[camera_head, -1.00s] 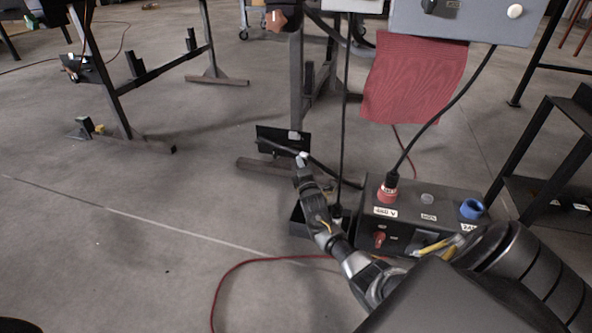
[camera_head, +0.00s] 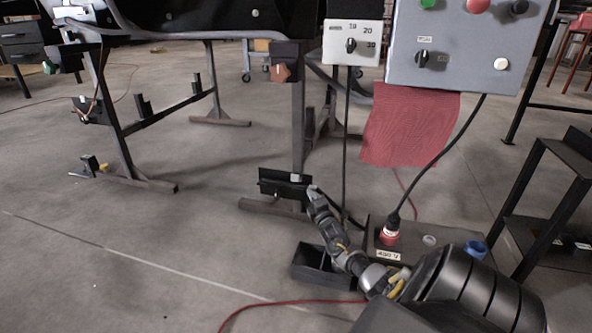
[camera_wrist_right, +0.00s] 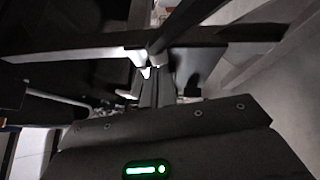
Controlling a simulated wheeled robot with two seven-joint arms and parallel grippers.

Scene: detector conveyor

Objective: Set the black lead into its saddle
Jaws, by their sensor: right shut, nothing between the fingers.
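One black lead (camera_head: 347,130) hangs from the small white switch box down past my right arm. Another black lead (camera_head: 447,150) runs from the grey control box to the red plug. I cannot tell which one the task means. A dark bracket (camera_head: 270,186) is low on the table leg; whether it is the saddle is unclear. My right gripper (camera_head: 313,190) is at the bracket's right side, shut and empty. In the right wrist view its fingers (camera_wrist_right: 157,88) are close to dark bars, with a dark strand (camera_wrist_right: 185,22) crossing above. My left gripper is out of view.
A black power box (camera_head: 445,228) with the red plug (camera_head: 390,233) stands on the floor at right. An open black bin (camera_head: 312,262) is below my right arm. A red cloth (camera_head: 410,125) hangs above. The floor at left is mostly clear.

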